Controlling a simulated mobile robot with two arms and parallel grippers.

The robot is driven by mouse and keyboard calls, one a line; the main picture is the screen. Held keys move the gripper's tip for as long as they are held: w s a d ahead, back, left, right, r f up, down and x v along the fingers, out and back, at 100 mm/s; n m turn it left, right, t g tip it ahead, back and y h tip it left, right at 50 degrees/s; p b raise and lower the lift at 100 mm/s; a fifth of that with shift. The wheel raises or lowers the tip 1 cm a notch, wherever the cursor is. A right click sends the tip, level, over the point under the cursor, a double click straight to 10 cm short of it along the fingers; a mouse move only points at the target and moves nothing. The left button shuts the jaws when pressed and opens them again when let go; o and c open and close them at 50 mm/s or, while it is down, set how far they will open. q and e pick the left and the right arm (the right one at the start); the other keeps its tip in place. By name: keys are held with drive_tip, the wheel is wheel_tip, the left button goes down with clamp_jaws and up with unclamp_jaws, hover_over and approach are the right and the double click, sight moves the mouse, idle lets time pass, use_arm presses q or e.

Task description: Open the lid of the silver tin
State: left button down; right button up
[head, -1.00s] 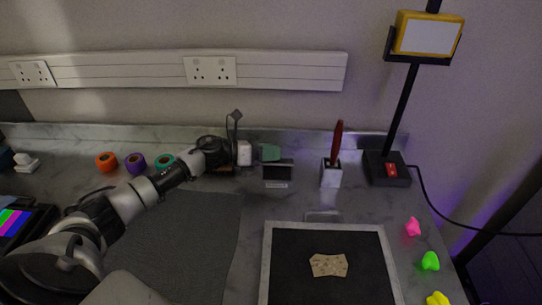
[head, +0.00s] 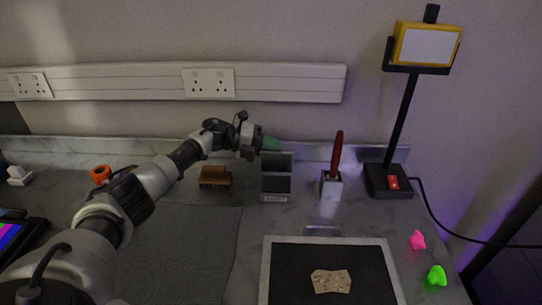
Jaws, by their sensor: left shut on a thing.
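The silver tin (head: 277,185) stands near the back of the bench, with a dark inside or face and a small label at its front. A grey flap that looks like its lid (head: 278,162) stands raised at its back edge. My right gripper is not in view.
A wooden block (head: 214,177) sits left of the tin. A holder with a red-handled tool (head: 331,184) and a lamp base (head: 388,181) stand to the right. A framed black mat (head: 290,262) lies in front, and an orange roll (head: 101,174) at left.

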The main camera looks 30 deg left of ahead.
use_arm(q)
drive_tip(key=shift+w+a+f+n+b, duration=0.3)
drive_tip(key=shift+w+n+b, duration=0.25)
drive_tip(key=shift+n+b, duration=0.15)
drive_tip(key=shift+g, duration=0.3)
drive_tip(key=c, duration=1)
unclamp_jaws()
drive_tip(key=b+v, duration=0.2)
drive_tip(key=v, duration=0.8)
drive_tip(key=shift+s+a, duration=0.1)
drive_tip(key=shift+a, duration=0.35)
